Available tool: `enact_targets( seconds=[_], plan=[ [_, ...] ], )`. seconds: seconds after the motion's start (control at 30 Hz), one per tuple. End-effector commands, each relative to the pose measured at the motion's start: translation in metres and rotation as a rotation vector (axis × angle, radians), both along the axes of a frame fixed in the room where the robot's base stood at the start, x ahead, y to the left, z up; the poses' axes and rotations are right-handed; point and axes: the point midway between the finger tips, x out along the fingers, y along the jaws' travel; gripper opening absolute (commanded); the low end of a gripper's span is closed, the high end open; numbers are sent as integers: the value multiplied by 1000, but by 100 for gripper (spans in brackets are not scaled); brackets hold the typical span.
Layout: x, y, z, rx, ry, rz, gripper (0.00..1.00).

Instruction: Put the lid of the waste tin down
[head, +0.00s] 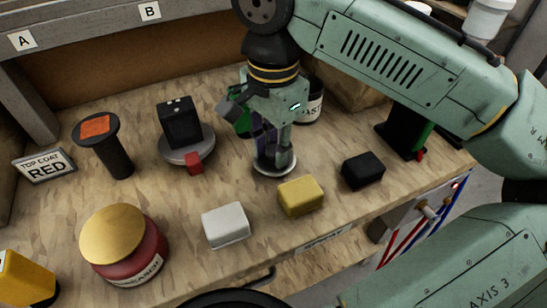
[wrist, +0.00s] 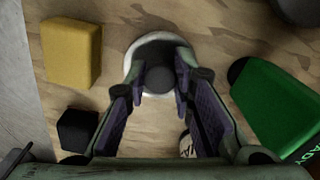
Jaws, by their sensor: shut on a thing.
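My gripper (head: 273,150) points down over the middle of the bench and is shut on the dark knob of a pale round lid (head: 262,169). In the wrist view, the lid (wrist: 133,62) shows as a white-rimmed disc, with its dark knob (wrist: 160,78) between the fingertips of my gripper (wrist: 160,82). The lid is at or very close to the bench top; I cannot tell whether it touches. A dark tin (head: 314,104) with a partly hidden label reading "AST" stands behind my gripper. My gripper and arm hide part of it, and its top is not clear.
A yellow block (head: 300,196), a white block (head: 226,225) and a black block (head: 363,170) lie in front. A green object (head: 242,122) is close behind my gripper. A plate with a black block (head: 180,123) stands left. A gold-lidded red jar (head: 133,253) stands front left.

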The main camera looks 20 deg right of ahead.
Motion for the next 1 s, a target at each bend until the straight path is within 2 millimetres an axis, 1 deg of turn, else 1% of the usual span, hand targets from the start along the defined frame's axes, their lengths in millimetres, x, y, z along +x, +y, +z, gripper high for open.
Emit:
enact_targets(
  seconds=[0.03,0.3,0.47,0.5,0.77,1.0],
  plan=[
    [0,0,-9,-1,0,-1,6],
    [0,0,-6,0,-1,-1,6],
    [0,0,-11,1,-1,0,6],
    [0,0,-10,1,0,-1,25],
    [0,0,-10,0,-1,-1,43],
    [0,0,-10,0,-1,-1,43]
  ],
)
